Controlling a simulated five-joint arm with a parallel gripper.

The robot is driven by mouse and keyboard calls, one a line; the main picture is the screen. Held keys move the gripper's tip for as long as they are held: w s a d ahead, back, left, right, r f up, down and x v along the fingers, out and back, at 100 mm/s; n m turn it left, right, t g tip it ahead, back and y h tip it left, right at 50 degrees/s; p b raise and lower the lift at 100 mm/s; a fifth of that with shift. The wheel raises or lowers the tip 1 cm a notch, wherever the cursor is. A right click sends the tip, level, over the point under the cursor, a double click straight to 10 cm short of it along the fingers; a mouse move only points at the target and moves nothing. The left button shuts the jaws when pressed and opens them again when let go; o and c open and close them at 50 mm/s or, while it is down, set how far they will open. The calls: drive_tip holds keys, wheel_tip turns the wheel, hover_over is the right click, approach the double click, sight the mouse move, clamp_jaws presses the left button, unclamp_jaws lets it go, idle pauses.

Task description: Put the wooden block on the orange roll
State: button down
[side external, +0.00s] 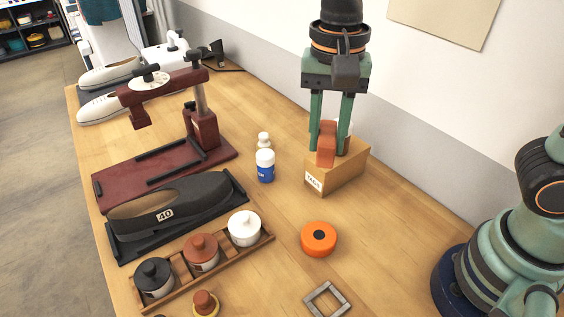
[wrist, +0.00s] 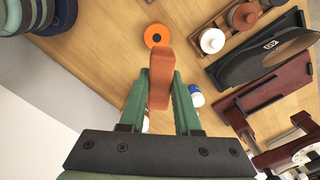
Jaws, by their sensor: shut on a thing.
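The wooden block (side external: 326,146) is a reddish-brown upright bar between the green fingers of my gripper (side external: 329,151). My gripper is shut on it. The block also shows between the fingers in the wrist view (wrist: 161,76). In the side view its lower end overlaps the tan box; I cannot tell whether they touch. The orange roll (side external: 318,238) lies flat on the table, nearer the camera than the block, with a dark round centre. It also shows in the wrist view (wrist: 157,35), beyond the block, with nothing on it.
The tan box (side external: 343,176) with a tag label stands below my gripper. A white bottle with a blue label (side external: 265,166) stands to its left. A rack of lidded pots (side external: 254,243) is left of the roll. A metal square frame (side external: 327,300) lies in front of the roll.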

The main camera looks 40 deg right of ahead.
sight(319, 235)
drive_tip(key=shift+s, duration=0.4)
drive_tip(key=shift+s+d+f, duration=0.1)
drive_tip(key=shift+s+f, duration=0.05)
drive_tip(key=shift+f, duration=0.2)
wheel_tip(319, 235, down, 19)
drive_tip(key=shift+f, duration=0.2)
drive_tip(key=shift+f, duration=0.1)
drive_tip(key=c, duration=0.6)
unclamp_jaws()
